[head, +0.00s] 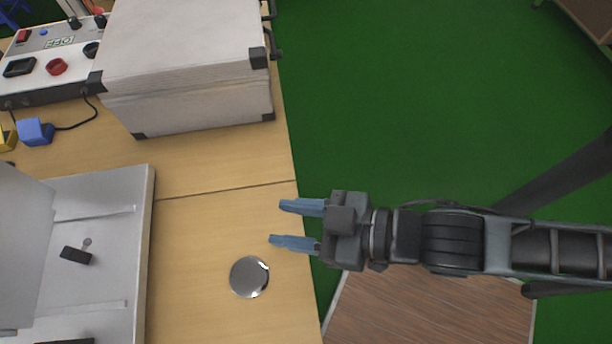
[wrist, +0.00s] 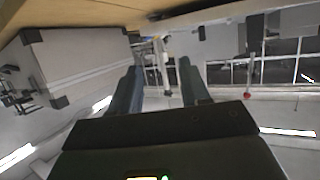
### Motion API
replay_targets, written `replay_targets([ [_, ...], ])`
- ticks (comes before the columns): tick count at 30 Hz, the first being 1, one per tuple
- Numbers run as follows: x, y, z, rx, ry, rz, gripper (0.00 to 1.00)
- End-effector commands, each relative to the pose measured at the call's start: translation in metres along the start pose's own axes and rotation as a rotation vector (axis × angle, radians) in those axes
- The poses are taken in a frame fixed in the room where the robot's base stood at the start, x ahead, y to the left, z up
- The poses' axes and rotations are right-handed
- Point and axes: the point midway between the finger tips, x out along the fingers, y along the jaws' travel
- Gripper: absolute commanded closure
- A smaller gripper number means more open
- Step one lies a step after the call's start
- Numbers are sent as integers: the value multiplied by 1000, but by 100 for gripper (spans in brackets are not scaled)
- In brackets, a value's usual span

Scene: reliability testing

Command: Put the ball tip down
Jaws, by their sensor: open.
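My gripper (head: 281,223) is open, with its two blue fingers apart at the right edge of the wooden table and nothing visible between them. In the wrist view my gripper's fingers (wrist: 159,78) also stand apart and empty. A shiny round metal disc (head: 249,277) lies on the table just below and left of the fingertips, apart from them. A small black block (head: 76,256) with a small grey round knob (head: 87,242) is on the grey metal plate at the left. I cannot tell for certain which part is the ball tip.
The grey plate (head: 146,220) lies on the left of the table (head: 215,220). A large white case (head: 190,70) stands at the back, beside a control box (head: 45,65) with knobs. Bare table lies between plate and gripper. Green floor (head: 400,90) is to the right.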

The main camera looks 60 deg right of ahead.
Motion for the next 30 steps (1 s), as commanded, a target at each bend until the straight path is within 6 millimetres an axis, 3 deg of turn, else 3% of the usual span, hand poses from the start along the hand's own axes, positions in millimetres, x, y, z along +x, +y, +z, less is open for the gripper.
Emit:
replay_targets([
  [1, -22, 8, 1, 12, -1, 27, 54],
  [3, -48, 17, -4, 24, 15, 60, 54],
  [6, -79, 26, -12, 39, 37, 110, 54],
  [10, -105, 33, -22, 47, 59, 164, 54],
  [15, -118, 37, -28, 50, 70, 194, 54],
  [30, -118, 37, -29, 50, 71, 193, 54],
])
